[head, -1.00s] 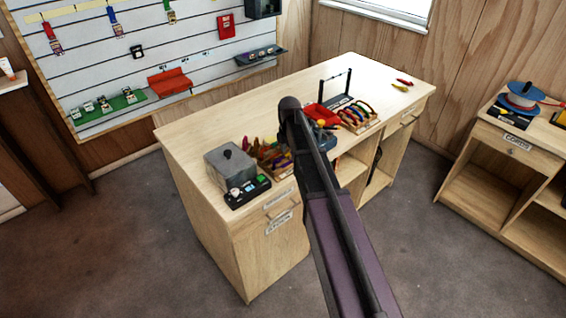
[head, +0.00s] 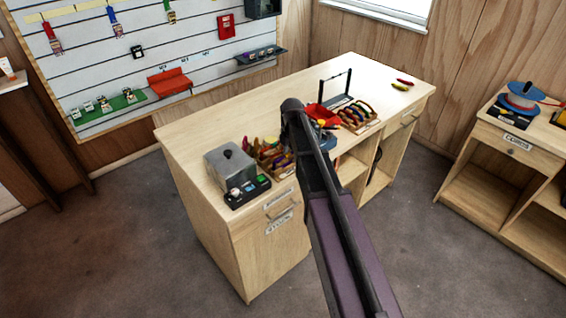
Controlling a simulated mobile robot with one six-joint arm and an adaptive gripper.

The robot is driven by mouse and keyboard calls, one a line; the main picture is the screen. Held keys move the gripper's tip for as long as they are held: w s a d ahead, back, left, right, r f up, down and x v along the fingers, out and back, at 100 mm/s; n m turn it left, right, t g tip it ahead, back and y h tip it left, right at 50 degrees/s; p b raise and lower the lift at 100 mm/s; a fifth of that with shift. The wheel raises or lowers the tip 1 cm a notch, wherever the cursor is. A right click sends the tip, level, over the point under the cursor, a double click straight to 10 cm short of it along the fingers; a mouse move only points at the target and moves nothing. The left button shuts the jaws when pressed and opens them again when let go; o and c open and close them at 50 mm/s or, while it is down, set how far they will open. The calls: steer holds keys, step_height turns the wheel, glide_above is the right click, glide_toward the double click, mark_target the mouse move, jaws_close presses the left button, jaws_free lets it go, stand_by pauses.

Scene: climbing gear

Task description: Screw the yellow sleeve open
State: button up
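My arm reaches over the front of the wooden workbench (head: 200,143) in the head view. My gripper is hidden behind my own arm, so its fingers do not show. A small yellow thing (head: 322,125) shows just right of my arm's top end, by the red tray (head: 324,114). Whether it is the yellow sleeve cannot be told at this size. A yellow piece (head: 399,87) and a red piece (head: 405,81) lie at the bench's far right.
A grey lidded box (head: 228,168) and a dark box with coloured buttons (head: 247,191) stand at the bench's left end. Racks of coloured carabiners (head: 357,115) and a black stand (head: 336,88) are near my arm. The back left of the bench is clear.

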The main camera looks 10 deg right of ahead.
mark_target(287, 156)
steer(key=shift+f+b, duration=0.35)
steer(key=shift+b, duration=0.05)
steer(key=shift+f+b, duration=0.3)
steer(key=shift+f, duration=0.05)
steer(key=shift+f+b, duration=0.7)
steer(key=shift+b, duration=0.05)
stand_by(0.3)
steer(key=shift+w+a, duration=0.45)
steer(key=shift+w, duration=0.4)
steer(key=shift+r, duration=0.1)
steer(key=shift+a+r+p, duration=0.15)
steer(key=shift+r+p, duration=1.2)
steer(key=shift+p, duration=0.1)
steer(key=shift+s+d, duration=0.3)
steer(key=shift+s, duration=0.2)
steer(key=shift+s+d, duration=0.25)
steer(key=shift+s, duration=0.2)
